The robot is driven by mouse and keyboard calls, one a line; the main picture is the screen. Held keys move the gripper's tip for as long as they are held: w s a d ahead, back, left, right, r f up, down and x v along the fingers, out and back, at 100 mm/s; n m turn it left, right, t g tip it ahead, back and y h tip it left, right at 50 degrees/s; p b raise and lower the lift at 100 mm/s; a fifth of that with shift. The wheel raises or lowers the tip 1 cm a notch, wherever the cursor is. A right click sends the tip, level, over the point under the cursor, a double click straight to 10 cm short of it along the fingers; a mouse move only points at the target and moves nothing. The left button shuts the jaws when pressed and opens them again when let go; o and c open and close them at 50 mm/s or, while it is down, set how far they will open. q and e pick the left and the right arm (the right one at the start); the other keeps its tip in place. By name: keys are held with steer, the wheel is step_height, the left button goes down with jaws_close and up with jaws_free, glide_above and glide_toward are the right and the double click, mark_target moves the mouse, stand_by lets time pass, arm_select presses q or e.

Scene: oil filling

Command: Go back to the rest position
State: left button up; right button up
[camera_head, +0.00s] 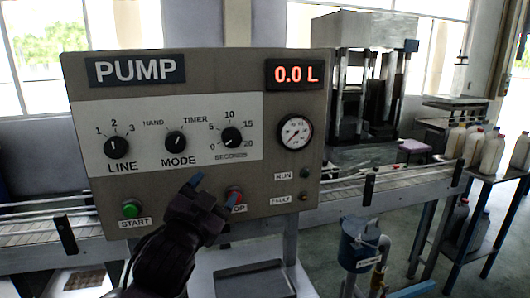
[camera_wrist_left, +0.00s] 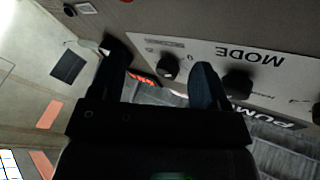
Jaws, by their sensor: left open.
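The pump control panel (camera_head: 200,180) stands in front of me, with a red 0.0 L display (camera_head: 293,74). It has LINE (camera_head: 116,146), MODE (camera_head: 175,140) and SECONDS (camera_head: 232,137) knobs, a green START button (camera_head: 130,209) and a red STOP button (camera_head: 235,196). My left gripper (camera_head: 212,190) is open and empty in front of the panel's lower middle, partly covering the STOP label. In the left wrist view its two fingers (camera_wrist_left: 160,72) are apart, with the panel's MODE label (camera_wrist_left: 248,56) beyond them. I cannot tell whether a fingertip touches the panel. My right gripper is not in view.
A conveyor (camera_head: 390,193) runs behind the panel. A machine with dark columns (camera_head: 365,90) stands at the back. A blue container (camera_head: 358,245) is at the lower right. Bottles (camera_head: 491,153) stand on a table at the right. Open floor lies at the lower right.

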arm_select(q)
steer(key=s+a+f+n+g+y, duration=0.1)
steer(key=s+a+f+n, duration=0.15)
steer(key=f, duration=0.65)
steer(key=s+a+f+n+g+y, duration=0.1)
steer(key=a+f, duration=0.3)
steer(key=f, duration=0.4)
steer(key=s+a+f+n+g+y, duration=0.15)
steer(key=a+f, duration=0.25)
steer(key=f, duration=0.5)
steer(key=s+a+f+n+g+y, duration=0.1)
steer(key=s+a+f+g, duration=0.1)
steer(key=s+f, duration=0.7)
steer(key=s+a+f+n+g+y, duration=0.1)
steer(key=s+a+f+n+g, duration=0.1)
steer(key=s+a+f, duration=0.3)
steer(key=s+f, duration=0.4)
steer(key=s, duration=0.1)
steer(key=shift+s+b, duration=0.25)
steer(key=shift+b, duration=0.15)
